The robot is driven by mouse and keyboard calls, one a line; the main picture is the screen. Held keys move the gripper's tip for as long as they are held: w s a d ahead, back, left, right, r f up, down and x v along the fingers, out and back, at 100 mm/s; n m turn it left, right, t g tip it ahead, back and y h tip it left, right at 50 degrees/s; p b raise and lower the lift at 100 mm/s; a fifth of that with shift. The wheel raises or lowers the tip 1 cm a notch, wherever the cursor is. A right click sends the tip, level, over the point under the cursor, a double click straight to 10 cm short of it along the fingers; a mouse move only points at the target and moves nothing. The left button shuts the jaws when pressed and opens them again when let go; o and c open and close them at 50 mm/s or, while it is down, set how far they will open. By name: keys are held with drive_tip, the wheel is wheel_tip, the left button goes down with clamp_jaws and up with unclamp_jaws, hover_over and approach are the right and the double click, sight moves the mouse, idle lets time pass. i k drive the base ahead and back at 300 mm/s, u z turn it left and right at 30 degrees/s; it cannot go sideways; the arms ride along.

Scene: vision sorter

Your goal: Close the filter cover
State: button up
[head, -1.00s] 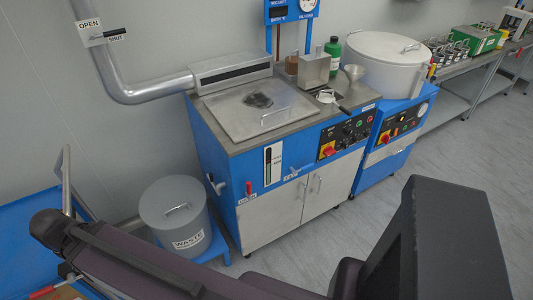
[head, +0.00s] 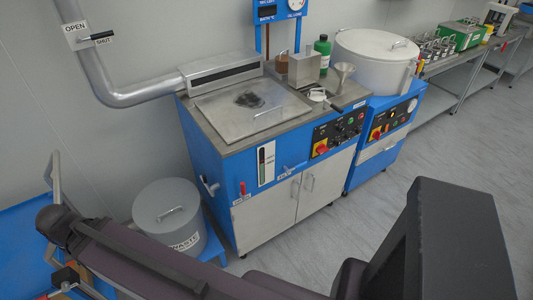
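A blue machine cabinet (head: 222,178) with a steel top stands in the middle of the head view. A flat square metal cover (head: 222,112) with a bar handle lies on the top and has a dark stain. To its right is a small round white part with a handle (head: 317,95), next to a metal box (head: 303,70) and a funnel (head: 344,72). I cannot tell which of these is the filter cover, or whether it stands open. My dark arm links cross the bottom of the view. My gripper is not in view.
A grey lidded waste bin (head: 170,222) stands left of the cabinet. A large white lidded drum (head: 374,60) stands on a blue unit at right. A green bottle (head: 322,52) stands behind the funnel. Bare floor (head: 460,140) lies to the right.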

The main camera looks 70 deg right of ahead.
sight(304, 68)
drive_tip(key=z, duration=5.25)
drive_tip(key=i, duration=0.1)
drive_tip(key=u, duration=3.05)
drive_tip(key=k, duration=0.6)
drive_tip(key=u, duration=0.15)
drive_tip(key=i, duration=0.6)
drive_tip(key=z, duration=0.05)
